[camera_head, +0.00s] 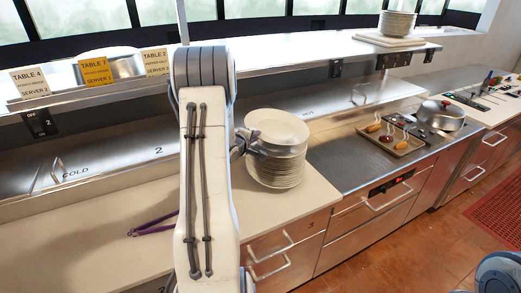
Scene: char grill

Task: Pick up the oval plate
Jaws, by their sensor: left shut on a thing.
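A stack of white plates (276,172) stands on the counter just right of my left arm. The top plate, an oval plate (280,125), looks slightly offset from the stack, and I cannot tell if it is clear of it. My left gripper (246,144) is at the left edge of this plate, shut on its rim. The arm hides part of the gripper. My right gripper is not in view.
Purple-handled tongs (155,225) lie on the counter (90,255) at left. A tray with food (394,137) and a metal dome (441,115) sit on the grill at right. A steel shelf with table signs (97,71) and another plate stack (397,25) runs above.

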